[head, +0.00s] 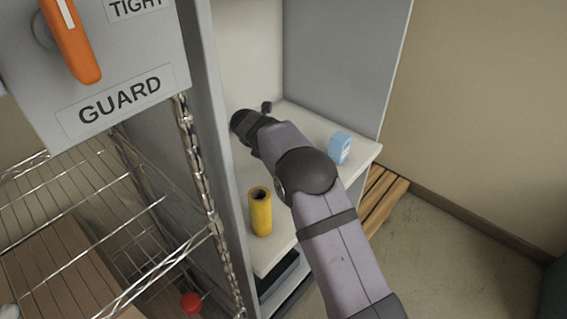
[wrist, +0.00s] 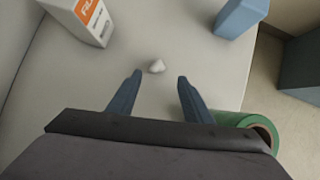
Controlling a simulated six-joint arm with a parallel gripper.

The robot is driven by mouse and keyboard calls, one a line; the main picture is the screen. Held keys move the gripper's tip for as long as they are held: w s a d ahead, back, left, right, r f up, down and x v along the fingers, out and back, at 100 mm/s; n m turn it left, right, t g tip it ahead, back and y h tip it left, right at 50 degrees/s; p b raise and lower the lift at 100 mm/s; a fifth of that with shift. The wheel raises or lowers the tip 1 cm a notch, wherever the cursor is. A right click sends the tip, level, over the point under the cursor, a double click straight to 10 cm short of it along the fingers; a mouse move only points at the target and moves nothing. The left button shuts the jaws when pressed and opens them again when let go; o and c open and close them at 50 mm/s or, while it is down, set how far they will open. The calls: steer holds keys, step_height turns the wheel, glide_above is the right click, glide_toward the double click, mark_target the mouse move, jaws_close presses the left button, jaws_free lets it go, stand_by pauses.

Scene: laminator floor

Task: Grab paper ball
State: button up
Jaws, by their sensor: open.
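A small white paper ball (wrist: 156,67) lies on the pale shelf surface in the wrist view. My gripper (wrist: 160,78) is open, with its two blue-grey fingers apart and nothing between them. The ball shows just beyond the fingertips, between their lines. I cannot tell how high the fingers are above the shelf. In the head view my arm reaches into the cabinet; the fingers and the ball cannot be made out there.
A white box with an orange label (wrist: 84,18) and a blue box (wrist: 240,14) stand beyond the fingers. A green roll (wrist: 243,124) lies close to the right finger. A yellow roll (head: 260,212) stands near the shelf (head: 268,252) front. A wire rack (head: 95,225) is left.

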steer(key=shift+p+x, duration=1.2)
steer(key=shift+x, duration=1.9)
steer(key=shift+w+a, duration=0.1)
steer(key=shift+a, duration=0.05)
steer(key=shift+c, duration=0.4)
steer(key=c, duration=1)
